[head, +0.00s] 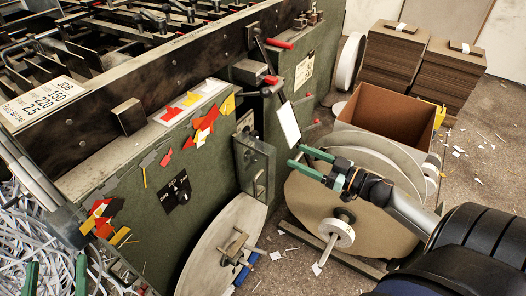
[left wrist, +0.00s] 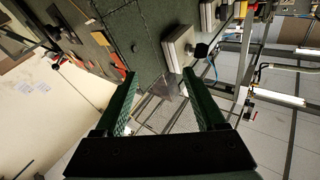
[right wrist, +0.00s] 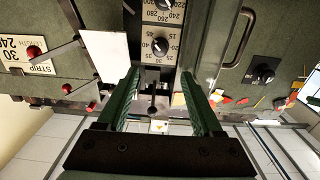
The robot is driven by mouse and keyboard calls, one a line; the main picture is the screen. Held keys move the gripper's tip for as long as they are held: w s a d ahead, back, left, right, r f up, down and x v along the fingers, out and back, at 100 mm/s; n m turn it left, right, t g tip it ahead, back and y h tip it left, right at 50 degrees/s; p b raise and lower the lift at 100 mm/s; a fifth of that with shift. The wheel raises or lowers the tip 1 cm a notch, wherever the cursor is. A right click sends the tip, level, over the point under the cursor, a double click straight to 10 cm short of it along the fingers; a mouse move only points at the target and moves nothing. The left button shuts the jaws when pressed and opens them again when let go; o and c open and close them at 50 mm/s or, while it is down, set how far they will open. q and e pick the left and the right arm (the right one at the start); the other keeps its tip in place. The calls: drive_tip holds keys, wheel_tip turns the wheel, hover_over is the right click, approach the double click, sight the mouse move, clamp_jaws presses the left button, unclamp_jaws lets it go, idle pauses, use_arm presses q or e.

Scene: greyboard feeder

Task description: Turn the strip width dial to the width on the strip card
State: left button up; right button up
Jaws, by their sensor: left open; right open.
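In the right wrist view, a metal plate carries a black dial (right wrist: 160,46) on a scale with small numbers such as 20, 25 and 30. A second dial (right wrist: 162,4) with numbers such as 260 and 280 sits above it, cut by the frame edge. My right gripper (right wrist: 158,76) is open and empty, its fingertips just short of the small-number dial in the picture. A card (right wrist: 27,53) reads "STRIP" and 30, partly cut off; it seems to be the pale card in the head view (head: 304,71). My left gripper (head: 56,275) is open and empty at lower left.
Another black knob (head: 181,190) is on the green machine's near panel. A blank white card (head: 289,123) hangs above my right gripper. A large reel (head: 345,205), an open carton (head: 385,112) and board stacks (head: 392,55) stand at right. Paper strips (head: 30,225) lie at left.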

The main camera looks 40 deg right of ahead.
drive_tip(key=b, duration=0.3)
approach(251, 134)
drive_tip(key=w+a+f, duration=0.1)
drive_tip(key=w, duration=0.4)
use_arm(q)
drive_tip(key=s+r+m+t+h, duration=0.1)
drive_tip(key=s+r+m+h, duration=0.2)
drive_tip(key=r, duration=0.3)
drive_tip(key=s+d+r+m+t+h, duration=0.1)
drive_tip(key=s+r+m+t+h, duration=0.1)
drive_tip(key=s+r+m+h, duration=0.2)
drive_tip(key=shift+d+r+h, duration=0.25)
drive_tip(key=shift+r+h, duration=0.65)
drive_tip(key=shift+r, duration=0.55)
use_arm(e)
drive_tip(key=shift+x, duration=0.8)
drive_tip(key=shift+f, duration=0.15)
drive_tip(key=shift+c, duration=0.4)
clamp_jaws()
